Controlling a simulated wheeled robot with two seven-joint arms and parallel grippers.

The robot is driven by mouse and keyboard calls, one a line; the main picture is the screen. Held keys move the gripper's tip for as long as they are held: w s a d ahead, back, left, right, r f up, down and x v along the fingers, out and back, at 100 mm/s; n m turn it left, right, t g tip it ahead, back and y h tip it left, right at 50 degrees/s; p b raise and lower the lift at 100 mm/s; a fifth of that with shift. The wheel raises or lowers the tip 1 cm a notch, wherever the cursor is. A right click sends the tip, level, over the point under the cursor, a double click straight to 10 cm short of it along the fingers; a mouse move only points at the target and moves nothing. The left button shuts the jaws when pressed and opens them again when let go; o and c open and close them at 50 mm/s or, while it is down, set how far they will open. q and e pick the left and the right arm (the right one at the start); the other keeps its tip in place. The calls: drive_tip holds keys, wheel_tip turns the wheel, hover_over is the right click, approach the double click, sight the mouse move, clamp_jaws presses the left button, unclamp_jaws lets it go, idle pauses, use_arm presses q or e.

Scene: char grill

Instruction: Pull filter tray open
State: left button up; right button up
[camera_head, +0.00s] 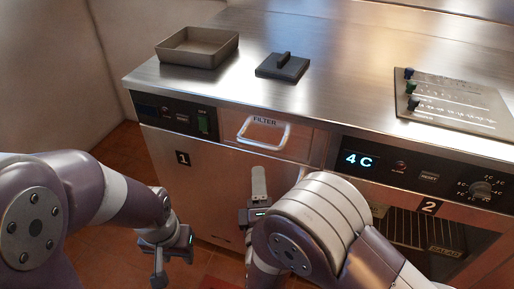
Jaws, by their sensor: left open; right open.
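The filter tray (290,148) is a metal drawer front below the counter edge, labelled FILTER, with a pale loop handle (264,132). Its front looks flush with the cabinet. My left gripper (158,274) is open and empty, low in front of the cabinet door marked 1, left of and below the handle. My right gripper (258,190) is open, just below the handle and apart from it. My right arm hides part of that gripper and part of the cabinet front.
On the steel counter (340,80) stand an open grey pan (198,58), a dark square press with a grip (282,67) and a board with coloured knobs (455,103).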

sight(257, 142)
drive_tip(key=b+x, duration=0.1)
drive_tip(key=x, duration=1)
drive_tip(key=shift+w+f+b, duration=0.1)
drive_tip(key=shift+f+b, duration=0.05)
drive_tip(key=shift+b, duration=0.15)
clamp_jaws()
